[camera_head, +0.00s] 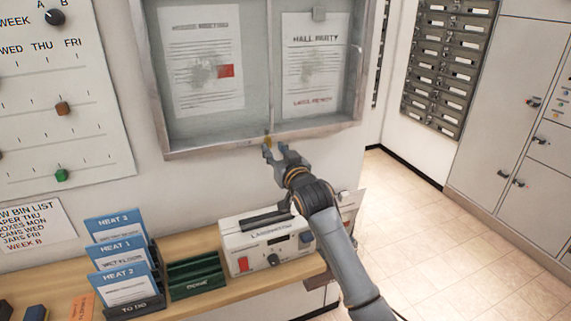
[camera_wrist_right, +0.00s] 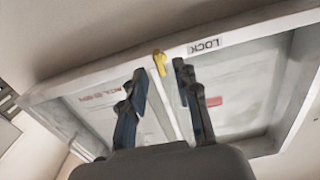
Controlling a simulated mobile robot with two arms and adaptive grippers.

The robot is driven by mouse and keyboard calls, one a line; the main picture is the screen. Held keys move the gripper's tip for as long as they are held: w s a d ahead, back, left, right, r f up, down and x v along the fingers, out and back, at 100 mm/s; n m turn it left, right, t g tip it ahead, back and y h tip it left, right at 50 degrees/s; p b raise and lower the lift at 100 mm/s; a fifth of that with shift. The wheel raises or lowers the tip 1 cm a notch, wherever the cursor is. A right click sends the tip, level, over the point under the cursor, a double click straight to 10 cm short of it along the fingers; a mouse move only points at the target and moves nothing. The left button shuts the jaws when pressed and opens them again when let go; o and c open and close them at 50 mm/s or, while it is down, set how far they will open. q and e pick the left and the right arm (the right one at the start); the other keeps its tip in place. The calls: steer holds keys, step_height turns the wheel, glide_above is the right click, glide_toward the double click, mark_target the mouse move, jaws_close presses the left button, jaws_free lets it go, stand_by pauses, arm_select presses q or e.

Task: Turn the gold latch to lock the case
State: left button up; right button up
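The notice case (camera_head: 258,146) hangs on the wall with two glass panes and paper notices inside. The gold latch (camera_head: 267,141) sits at the middle of its bottom frame. In the right wrist view the gold latch (camera_wrist_right: 159,62) lies between my finger pads, beside a LOCK label (camera_wrist_right: 204,46). My right gripper (camera_head: 273,150) is just at the latch, its fingers open on either side of it. In the right wrist view my right gripper (camera_wrist_right: 161,85) shows a gap around the latch, without clear contact. My left gripper is not in view.
Below is a wooden shelf (camera_head: 222,288) with a laminator (camera_head: 268,243), a green rack (camera_head: 196,275) and blue cards (camera_head: 123,255) in a holder. A dial board (camera_head: 60,100) is at left. Mailboxes (camera_head: 445,65) and lockers (camera_head: 520,110) stand at right, with open floor before them.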

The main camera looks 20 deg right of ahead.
steer(key=s, duration=0.9)
steer(key=shift+d, duration=0.15)
